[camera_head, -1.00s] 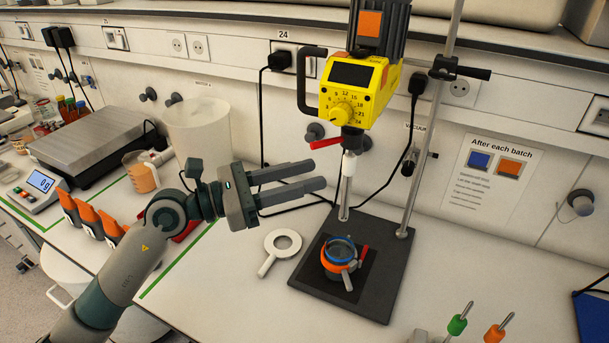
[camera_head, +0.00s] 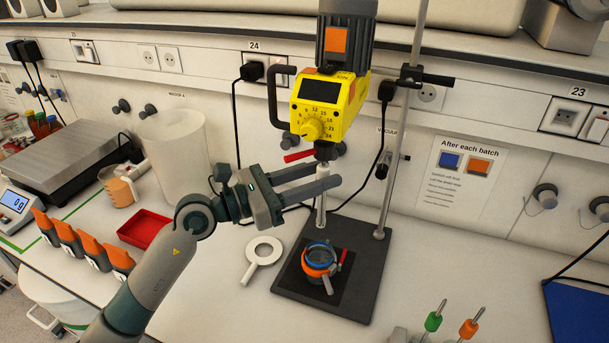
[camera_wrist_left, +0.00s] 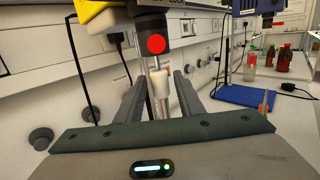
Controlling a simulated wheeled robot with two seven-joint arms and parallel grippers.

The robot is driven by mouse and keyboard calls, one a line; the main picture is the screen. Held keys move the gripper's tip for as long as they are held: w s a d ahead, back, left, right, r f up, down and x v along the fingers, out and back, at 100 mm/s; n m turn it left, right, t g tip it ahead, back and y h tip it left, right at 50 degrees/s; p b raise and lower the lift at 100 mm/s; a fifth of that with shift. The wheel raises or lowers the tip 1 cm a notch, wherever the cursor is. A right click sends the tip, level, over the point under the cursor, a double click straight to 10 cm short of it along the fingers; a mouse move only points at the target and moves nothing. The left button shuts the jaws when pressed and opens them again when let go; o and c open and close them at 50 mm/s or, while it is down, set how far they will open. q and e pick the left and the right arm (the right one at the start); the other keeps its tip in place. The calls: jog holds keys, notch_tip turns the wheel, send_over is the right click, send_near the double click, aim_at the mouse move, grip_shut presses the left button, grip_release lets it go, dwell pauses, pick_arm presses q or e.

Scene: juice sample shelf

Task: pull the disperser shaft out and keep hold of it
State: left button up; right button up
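The yellow disperser drive (camera_head: 328,105) is clamped to a stand, with a red lever (camera_head: 298,156) at its chuck. The disperser shaft (camera_head: 321,208) hangs upright below the chuck, with a white upper part that also shows in the wrist view (camera_wrist_left: 160,84). Its lower end is near an orange-and-blue ringed vessel (camera_head: 319,262) on the dark base. My left gripper (camera_head: 326,174) is open at the white part, just below the chuck. In the wrist view its fingers (camera_wrist_left: 159,95) lie on either side of the shaft, with gaps visible. My right gripper is out of view.
A white ring with a handle (camera_head: 264,251) lies left of the stand base (camera_head: 350,290). Green and orange handled tools (camera_head: 434,321) stand front right. The bench right of the base is clear.

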aim_at(321, 220)
pick_arm(q)
jog(key=shift+w+d, duration=0.25)
jog(key=shift+d, duration=0.2)
grip_shut()
jog(key=shift+f+b, duration=0.5)
jog(key=shift+f, duration=0.15)
dwell(0.9)
jog(key=shift+f+b, duration=1.35)
jog(key=shift+f, duration=0.4)
